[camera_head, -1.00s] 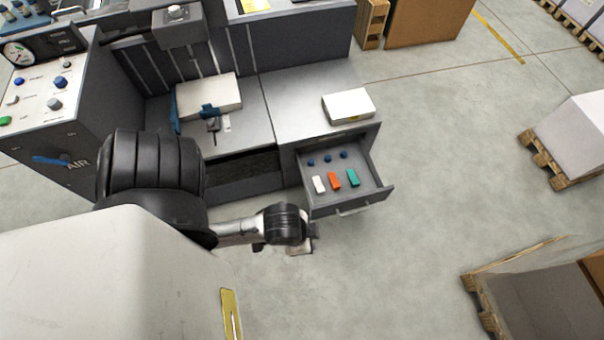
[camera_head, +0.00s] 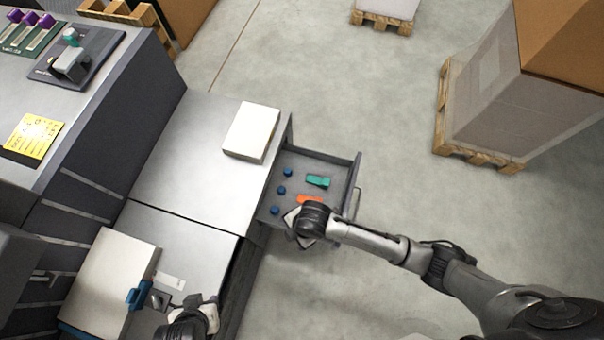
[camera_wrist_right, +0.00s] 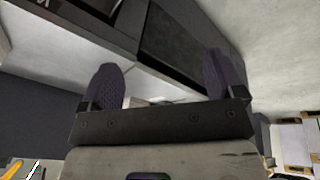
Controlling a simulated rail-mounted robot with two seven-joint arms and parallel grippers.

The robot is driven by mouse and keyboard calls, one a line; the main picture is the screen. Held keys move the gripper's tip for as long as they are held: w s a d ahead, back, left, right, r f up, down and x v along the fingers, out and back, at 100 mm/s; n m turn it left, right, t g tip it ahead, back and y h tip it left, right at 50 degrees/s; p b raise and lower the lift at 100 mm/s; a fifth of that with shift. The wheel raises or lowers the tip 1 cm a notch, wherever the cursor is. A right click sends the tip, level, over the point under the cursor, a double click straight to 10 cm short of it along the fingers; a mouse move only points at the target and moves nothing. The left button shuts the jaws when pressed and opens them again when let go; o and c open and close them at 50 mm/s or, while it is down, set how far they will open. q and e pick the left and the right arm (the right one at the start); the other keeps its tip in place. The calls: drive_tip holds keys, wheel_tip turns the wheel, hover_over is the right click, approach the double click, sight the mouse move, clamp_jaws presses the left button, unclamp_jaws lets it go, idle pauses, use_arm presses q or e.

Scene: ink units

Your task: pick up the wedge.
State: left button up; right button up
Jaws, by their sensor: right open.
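The open drawer (camera_head: 342,160) holds a green piece (camera_head: 318,181) and an orange piece (camera_head: 308,199), which is partly covered by my right arm. I cannot tell for sure which piece is the wedge. My right gripper (camera_head: 300,225) is over the near end of the drawer, mostly hidden under its wrist. In the right wrist view its two purple fingers (camera_wrist_right: 163,80) are apart, with a pale edge beyond them and nothing clearly held. My left gripper (camera_head: 190,314) is at the bottom edge beside a small dark block (camera_head: 159,299); its fingers are not clear.
Several blue knobs (camera_head: 281,190) line the drawer's left side. A white block (camera_head: 251,131) lies on the grey top above the drawer. A paper stack (camera_head: 108,285) with a blue clip (camera_head: 139,295) lies lower left. Wrapped pallet loads (camera_head: 520,95) stand far right; the floor between is clear.

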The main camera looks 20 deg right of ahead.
drive_tip(key=w+d+f+n+h+b, duration=0.1)
drive_tip(key=w+d+f+n+b, duration=0.1)
drive_tip(key=f, duration=0.4)
drive_tip(key=w+d+f+n+h+b, duration=0.1)
drive_tip(key=w+d+f+n+b, duration=0.1)
drive_tip(key=f, duration=0.4)
drive_tip(key=w+d+f+n+g+h+b, duration=0.1)
drive_tip(key=w+d+f+n+b, duration=0.1)
drive_tip(key=f, duration=0.4)
drive_tip(key=shift+w+d+f+n+b, duration=0.15)
drive_tip(key=shift+d+f+n+b, duration=0.1)
drive_tip(key=shift+d+n+b, duration=0.6)
use_arm(q)
wheel_tip(320, 180, down, 10)
drive_tip(key=b, duration=0.1)
drive_tip(key=shift+s+d, duration=0.2)
drive_tip(key=shift+s, duration=0.1)
use_arm(e)
drive_tip(key=shift+a+f, duration=0.1)
drive_tip(key=shift+f, duration=0.65)
wheel_tip(320, 180, down, 5)
drive_tip(key=b, duration=0.4)
drive_tip(key=shift+f, duration=0.1)
use_arm(q)
drive_tip(key=f, duration=0.4)
drive_tip(key=shift+d, duration=0.2)
use_arm(e)
drive_tip(key=shift+c, duration=0.4)
